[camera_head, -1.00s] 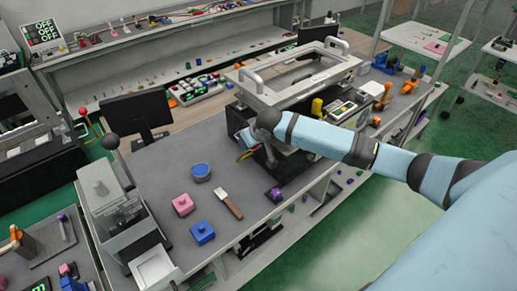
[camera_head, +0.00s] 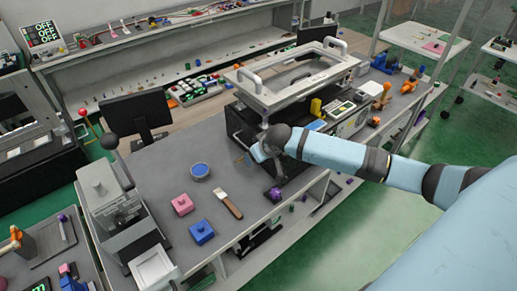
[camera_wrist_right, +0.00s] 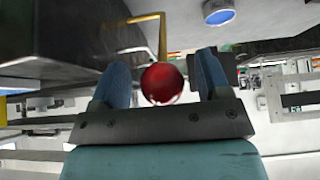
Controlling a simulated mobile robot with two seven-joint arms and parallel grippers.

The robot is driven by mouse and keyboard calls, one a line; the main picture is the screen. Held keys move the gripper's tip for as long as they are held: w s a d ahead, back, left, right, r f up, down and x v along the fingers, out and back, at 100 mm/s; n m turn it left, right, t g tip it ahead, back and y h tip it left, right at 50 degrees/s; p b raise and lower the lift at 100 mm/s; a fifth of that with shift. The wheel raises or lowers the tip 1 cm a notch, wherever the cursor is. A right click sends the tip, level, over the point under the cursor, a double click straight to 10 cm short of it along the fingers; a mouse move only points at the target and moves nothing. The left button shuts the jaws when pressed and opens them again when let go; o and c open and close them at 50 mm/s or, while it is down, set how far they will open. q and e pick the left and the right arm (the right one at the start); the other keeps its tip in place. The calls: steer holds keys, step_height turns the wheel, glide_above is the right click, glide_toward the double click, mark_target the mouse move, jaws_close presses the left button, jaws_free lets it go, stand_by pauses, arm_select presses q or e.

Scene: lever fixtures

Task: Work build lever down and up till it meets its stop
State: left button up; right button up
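A bent yellow lever rod with a red ball knob (camera_wrist_right: 162,84) shows in the right wrist view, beside a dark box-shaped machine (camera_wrist_right: 80,30). My right gripper (camera_wrist_right: 162,82) has a blue finger on each side of the knob, with a visible gap on both sides. In the head view my right gripper (camera_head: 257,153) is low at the front of the black machine (camera_head: 238,124) under the grey frame. A thin bit of the yellow rod (camera_head: 239,160) shows there; the arm and gripper hide the knob. My left gripper is not in view.
On the bench before the machine are a blue round dish (camera_head: 200,170), a scraper (camera_head: 229,204), a pink block (camera_head: 182,204), a blue block (camera_head: 202,232) and a purple piece (camera_head: 275,194). A grey press with a black ball-ended lever (camera_head: 110,142) stands left.

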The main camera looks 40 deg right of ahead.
steer(key=shift+w+r, duration=0.1)
steer(key=shift+r, duration=0.2)
steer(key=shift+v, duration=2.85)
steer(key=shift+a, duration=0.1)
steer(key=shift+r, duration=0.1)
steer(key=b+v, duration=0.2)
steer(key=v, duration=1.1)
steer(key=shift+s+r, duration=0.2)
steer(key=shift+s, duration=0.05)
steer(key=s+a+f+t+y, duration=0.15)
steer(key=a+f, duration=0.25)
steer(key=f, duration=0.4)
steer(key=s+a+f+n+y, duration=0.1)
steer(key=s+a+f, duration=0.25)
steer(key=f, duration=0.35)
steer(key=s+a+f+t+y, duration=0.1)
steer(key=s+a+f, duration=0.1)
steer(key=a+f, duration=0.45)
steer(key=s+a+f+n+t+h, duration=0.1)
steer(key=s+a+f, duration=0.2)
steer(key=s+f, duration=0.5)
steer(key=shift+s+f+t, duration=0.25)
steer(key=shift+s+t, duration=0.1)
steer(key=shift+s, duration=0.15)
